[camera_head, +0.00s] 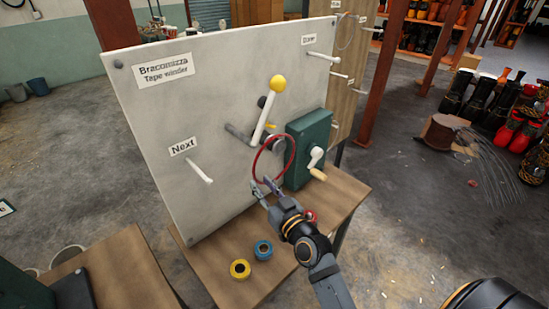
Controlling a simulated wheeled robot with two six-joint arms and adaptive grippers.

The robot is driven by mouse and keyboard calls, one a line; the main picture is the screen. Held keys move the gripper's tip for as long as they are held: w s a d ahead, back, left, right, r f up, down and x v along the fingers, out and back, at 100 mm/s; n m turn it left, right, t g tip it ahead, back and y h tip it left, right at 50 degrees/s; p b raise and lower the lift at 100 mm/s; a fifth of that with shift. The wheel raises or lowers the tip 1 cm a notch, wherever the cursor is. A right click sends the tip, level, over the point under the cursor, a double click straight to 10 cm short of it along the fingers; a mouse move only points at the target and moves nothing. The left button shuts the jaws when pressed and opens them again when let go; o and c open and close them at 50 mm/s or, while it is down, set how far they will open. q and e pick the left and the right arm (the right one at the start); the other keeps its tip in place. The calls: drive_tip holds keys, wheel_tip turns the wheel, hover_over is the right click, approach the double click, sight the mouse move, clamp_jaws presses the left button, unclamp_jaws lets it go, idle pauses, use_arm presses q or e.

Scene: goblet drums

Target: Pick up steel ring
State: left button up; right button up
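A thin red ring (294,153) stands upright in front of the grey panel, beside the green crank box. A thin greyish ring (340,45) hangs at the upper right by the wooden board; I cannot tell which of the two is steel. My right gripper (264,186) reaches up from below, just at the red ring's lower edge. Its two fingertips look apart, with the ring's lower edge near or between them; contact is unclear. My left gripper is not in view.
The grey panel (205,90) carries white pegs (199,171) and a yellow-knobbed lever (278,85). The green crank box (307,140) stands to the right of the red ring. Blue tape (263,250) and yellow tape (240,269) lie on the wooden table (205,267). Drums (480,95) stand far right.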

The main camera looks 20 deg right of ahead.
drive_tip(key=w, duration=0.1)
drive_tip(key=w+p, duration=0.1)
drive_tip(key=w, duration=0.1)
drive_tip(key=w+a+p, duration=0.1)
drive_tip(key=w, duration=0.1)
drive_tip(key=shift+w+r, duration=0.2)
drive_tip(key=shift+r, duration=0.05)
drive_tip(key=shift+w+f, duration=0.15)
drive_tip(key=shift+w, duration=0.05)
drive_tip(key=shift+s, duration=0.15)
drive_tip(key=shift+c, duration=1.2)
clamp_jaws()
